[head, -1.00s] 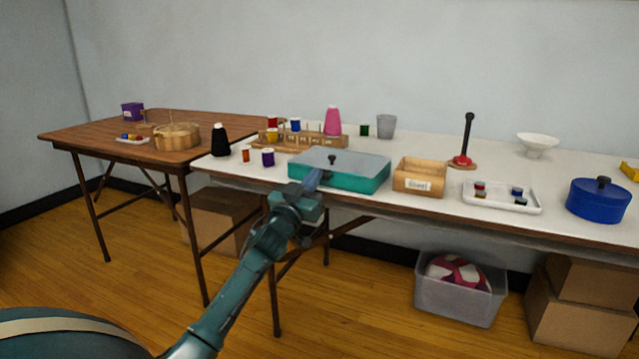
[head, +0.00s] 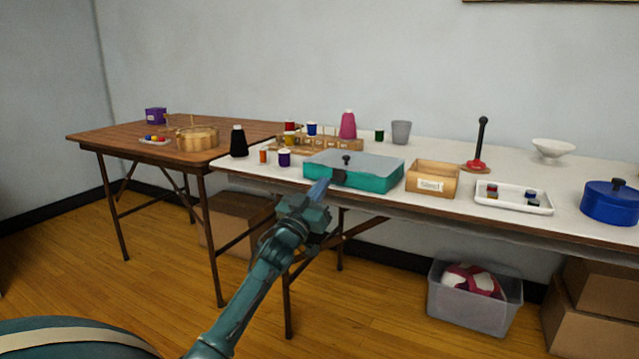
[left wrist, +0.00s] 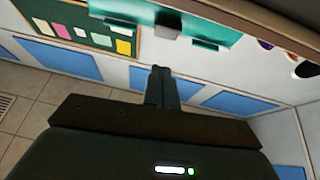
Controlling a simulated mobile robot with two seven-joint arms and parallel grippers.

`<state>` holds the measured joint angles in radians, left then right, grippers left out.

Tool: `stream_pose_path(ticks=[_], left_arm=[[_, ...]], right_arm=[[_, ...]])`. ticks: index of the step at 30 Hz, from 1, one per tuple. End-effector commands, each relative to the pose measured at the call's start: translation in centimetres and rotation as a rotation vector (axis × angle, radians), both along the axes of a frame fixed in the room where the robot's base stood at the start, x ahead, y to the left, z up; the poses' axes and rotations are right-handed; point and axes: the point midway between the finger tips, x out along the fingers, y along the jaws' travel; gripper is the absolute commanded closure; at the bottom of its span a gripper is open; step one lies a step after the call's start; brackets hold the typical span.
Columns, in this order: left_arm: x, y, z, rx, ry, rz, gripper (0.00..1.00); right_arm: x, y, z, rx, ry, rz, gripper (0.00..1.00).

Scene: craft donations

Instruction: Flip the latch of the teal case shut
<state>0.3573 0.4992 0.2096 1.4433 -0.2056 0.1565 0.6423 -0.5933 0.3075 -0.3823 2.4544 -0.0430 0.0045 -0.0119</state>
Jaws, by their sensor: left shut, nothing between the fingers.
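The teal case (head: 375,181) sits near the front edge of the white table, its grey lid down with a small black knob on top. A dark latch (head: 340,177) is on its front face; I cannot tell its exact position. In the left wrist view the case's teal front (left wrist: 215,18) runs along the top, with a grey latch block (left wrist: 168,22) on it. My left gripper (head: 319,190) is just in front of and left of the latch, fingers together and empty. Its closed fingers (left wrist: 161,86) point toward the latch with a gap between. My right gripper is not seen.
An open wooden box (head: 432,178) stands right of the case. Purple (head: 284,158) and orange (head: 263,156) spools stand to its left, and a wooden spool rack (head: 345,144) behind. The table's front edge (head: 400,203) runs close below the case.

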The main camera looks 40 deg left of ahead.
Motion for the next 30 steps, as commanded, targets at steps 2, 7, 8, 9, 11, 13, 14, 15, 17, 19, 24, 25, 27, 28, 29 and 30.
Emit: stream_pose_path(ticks=[2,7,8,9,11,13,14,15,17,19,24,25,27,28,29,30], left_arm=[[-0.1,-0.2,-1.0,-0.006,0.005,-0.003,1.0],[-1.2,-0.3,-5.1,-0.006,0.006,0.0,1.0],[-1.4,-0.4,-5.7,-0.003,0.005,-0.001,1.0],[-1.5,-0.4,-6.5,-0.003,0.005,-0.001,1.0],[-1.8,-0.4,-7.4,-0.003,0.003,-0.001,1.0],[-2.0,-0.4,-8.4,-0.003,0.003,-0.001,1.0],[-2.1,-0.4,-8.7,-0.003,0.002,-0.001,1.0],[-2.2,-0.4,-9.0,-0.002,0.002,-0.001,1.0],[-2.3,-0.5,-9.4,-0.001,0.001,-0.001,1.0],[-2.4,-0.5,-9.7,-0.001,0.001,0.0,1.0],[-2.4,-0.5,-9.8,0.0,0.0,-0.001,1.0],[-2.4,-0.5,-9.8,0.0,0.0,-0.001,1.0],[-2.4,-0.5,-9.8,-0.001,0.001,-0.001,1.0],[-2.4,-0.5,-9.8,0.0,0.0,-0.001,1.0],[-2.4,-0.5,-9.8,0.0,0.0,-0.001,1.0],[-2.4,-0.5,-9.8,0.0,0.0,-0.001,1.0]], right_arm=[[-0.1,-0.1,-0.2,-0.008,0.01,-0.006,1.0],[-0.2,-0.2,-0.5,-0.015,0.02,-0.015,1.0],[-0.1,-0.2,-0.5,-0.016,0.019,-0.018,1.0],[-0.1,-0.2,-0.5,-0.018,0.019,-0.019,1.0],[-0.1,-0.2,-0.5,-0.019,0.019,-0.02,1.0],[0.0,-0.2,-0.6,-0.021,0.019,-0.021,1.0],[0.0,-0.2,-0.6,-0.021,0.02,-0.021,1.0],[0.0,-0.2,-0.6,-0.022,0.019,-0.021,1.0],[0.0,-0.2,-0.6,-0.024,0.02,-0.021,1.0],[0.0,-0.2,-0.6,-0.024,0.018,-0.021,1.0],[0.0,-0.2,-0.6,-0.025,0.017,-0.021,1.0],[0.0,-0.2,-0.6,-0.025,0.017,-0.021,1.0],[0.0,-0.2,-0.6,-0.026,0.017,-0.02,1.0],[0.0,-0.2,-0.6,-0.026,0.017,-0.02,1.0],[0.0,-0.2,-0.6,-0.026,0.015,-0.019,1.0],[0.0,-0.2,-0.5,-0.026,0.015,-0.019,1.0]])
